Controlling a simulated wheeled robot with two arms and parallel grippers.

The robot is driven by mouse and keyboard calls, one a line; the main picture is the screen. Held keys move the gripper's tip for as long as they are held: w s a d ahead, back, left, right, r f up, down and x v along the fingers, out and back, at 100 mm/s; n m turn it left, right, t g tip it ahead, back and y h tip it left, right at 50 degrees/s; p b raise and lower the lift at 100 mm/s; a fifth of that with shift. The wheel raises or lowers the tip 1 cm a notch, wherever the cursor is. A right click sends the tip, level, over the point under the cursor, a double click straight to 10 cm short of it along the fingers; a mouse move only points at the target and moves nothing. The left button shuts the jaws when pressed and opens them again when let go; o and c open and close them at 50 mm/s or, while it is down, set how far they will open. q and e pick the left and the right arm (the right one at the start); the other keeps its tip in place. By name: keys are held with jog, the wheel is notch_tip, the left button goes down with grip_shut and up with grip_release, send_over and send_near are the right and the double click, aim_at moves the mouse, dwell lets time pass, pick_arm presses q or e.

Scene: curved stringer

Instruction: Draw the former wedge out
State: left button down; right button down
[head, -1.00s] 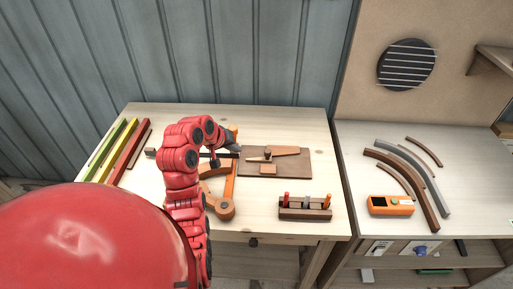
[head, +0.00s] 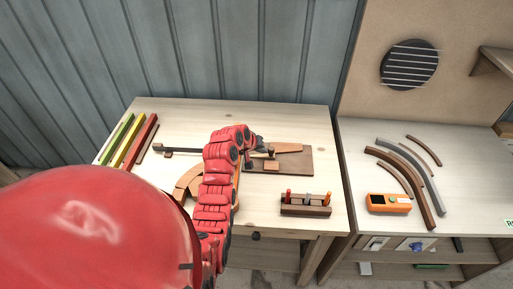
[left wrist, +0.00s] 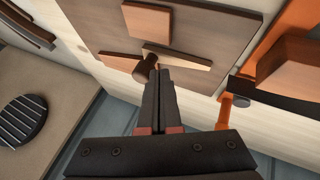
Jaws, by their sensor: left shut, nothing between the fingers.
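The brown work board (head: 300,167) lies on the table, also in the left wrist view (left wrist: 205,22). In the left wrist view, a pale thin tapered piece (left wrist: 184,59), which looks like the wedge, lies on it beside a dark brown round peg (left wrist: 147,68). A larger brown tapered piece (head: 290,148) lies on the peg's other side. My left gripper (left wrist: 160,73) is shut and empty, its tips close beside the peg and the pale piece; contact cannot be told. In the head view my left gripper (head: 262,147) and arm partly hide this spot. My right gripper is out of view.
A small block (head: 271,166) sits on the board. An orange clamp (left wrist: 275,45) stands close by the board. A tool rack (head: 306,204) is at the table's front right. Coloured strips (head: 130,142) lie at the left. The right bench (head: 360,145) holds curved strips.

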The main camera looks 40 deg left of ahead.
pick_arm(q)
jog(key=shift+f, duration=0.1)
jog(key=shift+w+d, duration=0.1)
jog(key=w+d+b, duration=0.2)
jog(key=w+d, duration=0.2)
jog(key=w+d+b, duration=0.2)
jog(key=w+d, duration=0.2)
jog(key=d, duration=0.1)
jog(key=shift+w+d, duration=0.15)
jog(key=shift+w, duration=0.2)
jog(key=shift+d, duration=0.1)
